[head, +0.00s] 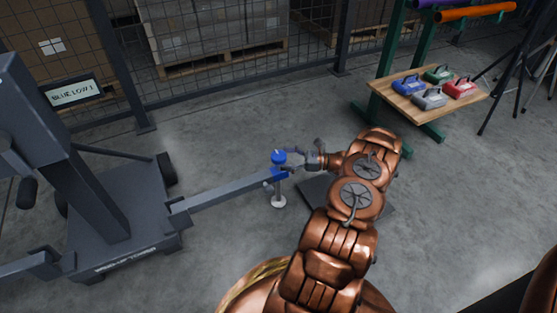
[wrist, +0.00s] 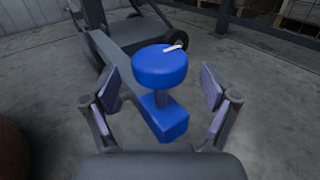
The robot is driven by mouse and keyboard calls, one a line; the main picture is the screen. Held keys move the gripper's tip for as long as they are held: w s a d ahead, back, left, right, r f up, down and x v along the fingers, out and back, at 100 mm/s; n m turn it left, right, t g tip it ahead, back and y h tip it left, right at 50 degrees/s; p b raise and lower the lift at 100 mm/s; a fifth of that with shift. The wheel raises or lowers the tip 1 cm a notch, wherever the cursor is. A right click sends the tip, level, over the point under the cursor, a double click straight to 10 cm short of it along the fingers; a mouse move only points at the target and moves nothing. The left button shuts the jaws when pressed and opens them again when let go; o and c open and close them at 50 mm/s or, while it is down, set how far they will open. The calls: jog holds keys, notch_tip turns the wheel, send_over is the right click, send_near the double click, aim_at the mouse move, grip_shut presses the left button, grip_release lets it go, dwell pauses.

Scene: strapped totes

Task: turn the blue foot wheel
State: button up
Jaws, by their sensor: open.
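The blue foot wheel (head: 279,157) sits on top of a blue end block at the tip of a long grey leg (head: 225,197). A round grey foot (head: 278,202) stands on the floor below it. In the wrist view the blue wheel (wrist: 160,67) is a thick disc with a white mark on top, on a short stem above the blue block (wrist: 166,120). My gripper (head: 293,158) reaches it from the right. In the wrist view my gripper (wrist: 158,88) is open, with one finger on each side of the wheel and gaps between; the wheel appears slightly beyond the fingertips.
A wooden shelf (head: 408,90) with several coloured strapped items is at upper right. Mesh fencing and pallets (head: 225,55) stand behind. The floor around the leg is mostly clear.

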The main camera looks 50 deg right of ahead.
aim_at(278, 157)
jog(key=shift+b+x, duration=0.35)
jog(key=shift+x, duration=1.1)
jog(key=shift+c, duration=0.2)
jog(key=c, duration=1.1)
jog(key=shift+c, duration=0.2)
jog(key=shift+a+r+m+t+h+p, duration=0.1)
jog(key=shift+m+t+h+p, duration=0.7)
jog(key=shift+h+p, duration=0.4)
jog(key=shift+m+h, duration=0.4)
jog(key=shift+m, duration=0.1)
